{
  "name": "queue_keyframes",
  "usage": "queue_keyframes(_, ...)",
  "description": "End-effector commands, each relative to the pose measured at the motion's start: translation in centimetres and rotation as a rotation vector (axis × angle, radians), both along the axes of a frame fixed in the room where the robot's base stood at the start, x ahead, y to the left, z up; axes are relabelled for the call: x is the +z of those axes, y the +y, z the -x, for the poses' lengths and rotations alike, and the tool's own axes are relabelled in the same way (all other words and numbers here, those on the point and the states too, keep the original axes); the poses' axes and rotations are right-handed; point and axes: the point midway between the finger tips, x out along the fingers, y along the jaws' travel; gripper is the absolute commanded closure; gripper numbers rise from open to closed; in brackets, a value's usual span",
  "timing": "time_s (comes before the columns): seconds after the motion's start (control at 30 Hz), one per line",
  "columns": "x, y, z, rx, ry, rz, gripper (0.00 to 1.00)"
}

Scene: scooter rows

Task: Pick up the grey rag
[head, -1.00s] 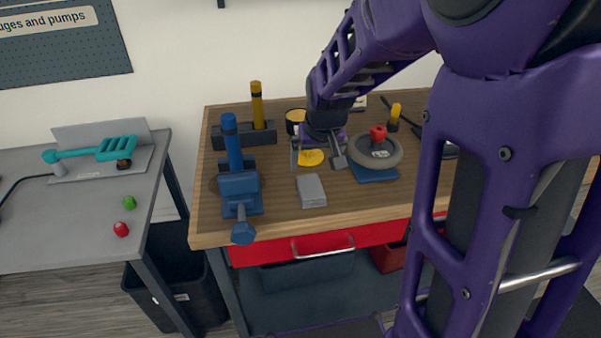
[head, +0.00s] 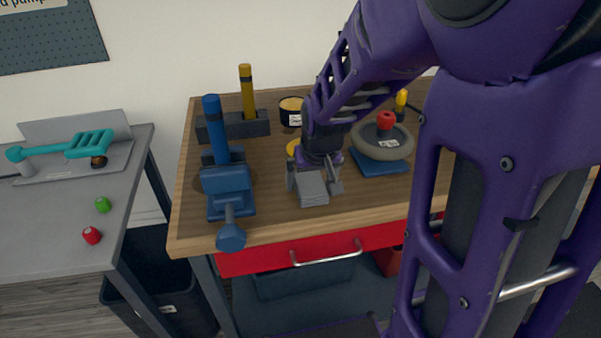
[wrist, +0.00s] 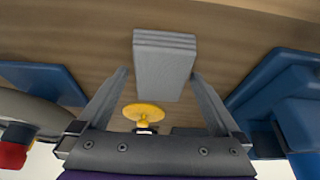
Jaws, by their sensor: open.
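The grey rag (head: 312,190) is a folded, layered block lying on the wooden workbench, near its front edge. My gripper (head: 314,182) is above it, pointing down, with one finger at each side of the rag in the head view. In the wrist view the rag (wrist: 164,62) lies ahead of and between the two spread fingertips (wrist: 158,74). The jaws are open and hold nothing. I cannot tell how far the fingertips are above the bench. The far end of the rag is partly hidden by my gripper in the head view.
A blue vise (head: 228,192) stands left of the rag. A grey ring with a red knob (head: 386,121) sits on a blue plate (head: 380,163) to the right. A yellow disc (wrist: 145,111) is close by. A tin (head: 291,113) and upright tubes stand behind.

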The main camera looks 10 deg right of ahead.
Motion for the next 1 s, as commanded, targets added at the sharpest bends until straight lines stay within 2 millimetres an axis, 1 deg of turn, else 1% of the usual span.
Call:
queue_keyframes(0.03, -0.26, 0.0, 0.06, 0.0, -0.001, 0.0, 0.0)
queue_keyframes(0.27, -0.1, 0.0, 0.05, 0.0, -0.001, 0.0, 0.0)
queue_keyframes(0.7, -0.62, 0.01, 0.04, 0.0, -0.001, 0.0, 0.0)
queue_keyframes(1.0, -0.61, 0.01, 0.04, 0.0, -0.001, 0.0, 0.0)
